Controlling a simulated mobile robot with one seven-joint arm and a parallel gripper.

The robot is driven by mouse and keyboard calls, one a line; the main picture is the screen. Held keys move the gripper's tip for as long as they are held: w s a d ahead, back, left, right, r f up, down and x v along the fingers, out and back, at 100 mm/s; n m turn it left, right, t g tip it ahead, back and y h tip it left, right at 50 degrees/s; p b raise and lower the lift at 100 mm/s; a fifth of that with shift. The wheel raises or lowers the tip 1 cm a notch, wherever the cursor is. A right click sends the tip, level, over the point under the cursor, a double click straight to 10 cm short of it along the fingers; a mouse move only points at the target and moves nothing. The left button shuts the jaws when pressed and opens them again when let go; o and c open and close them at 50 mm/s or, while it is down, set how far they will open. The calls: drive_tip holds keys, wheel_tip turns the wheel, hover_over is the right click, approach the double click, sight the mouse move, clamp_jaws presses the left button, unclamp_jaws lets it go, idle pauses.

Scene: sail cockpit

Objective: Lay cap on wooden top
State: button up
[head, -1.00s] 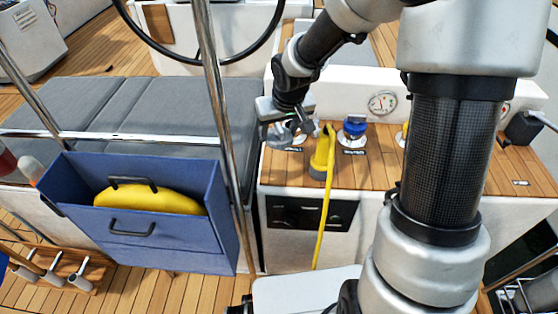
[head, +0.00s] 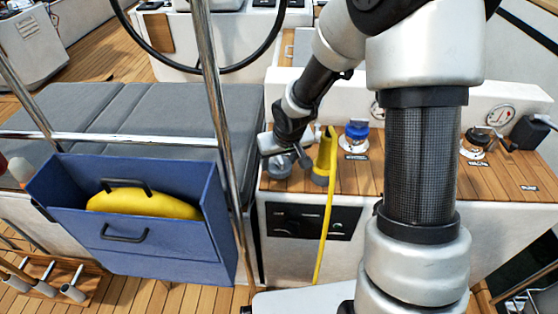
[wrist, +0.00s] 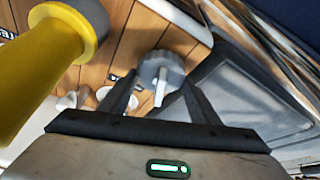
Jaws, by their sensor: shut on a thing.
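My gripper (wrist: 158,98) is shut on a grey cap (wrist: 162,72), a round scalloped piece with a pale stem, between its fingertips. In the head view the cap (head: 279,166) shows at the left end of the wooden top (head: 508,178), near its front edge. The planked wood (wrist: 140,42) lies behind the cap in the wrist view. I cannot tell whether the cap touches it. My gripper (head: 290,157) is partly hidden by my wrist in the head view.
A yellow plug with cable (head: 325,157) stands just right of my gripper and looms close at left in the wrist view (wrist: 45,65). A blue-capped fitting (head: 357,134) is further right. A blue bin (head: 165,250) and steel pole (head: 213,90) are left. Bare wood shows at right.

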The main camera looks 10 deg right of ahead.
drive_tip(key=o, duration=1.2)
drive_tip(key=shift+f, duration=0.1)
drive_tip(key=shift+c, duration=0.2)
drive_tip(key=shift+r+p, duration=0.4)
drive_tip(key=shift+r, duration=0.1)
drive_tip(key=p+v, duration=0.4)
drive_tip(key=v, duration=0.7)
drive_tip(key=shift+r, duration=0.15)
drive_tip(key=shift+s+d, duration=0.1)
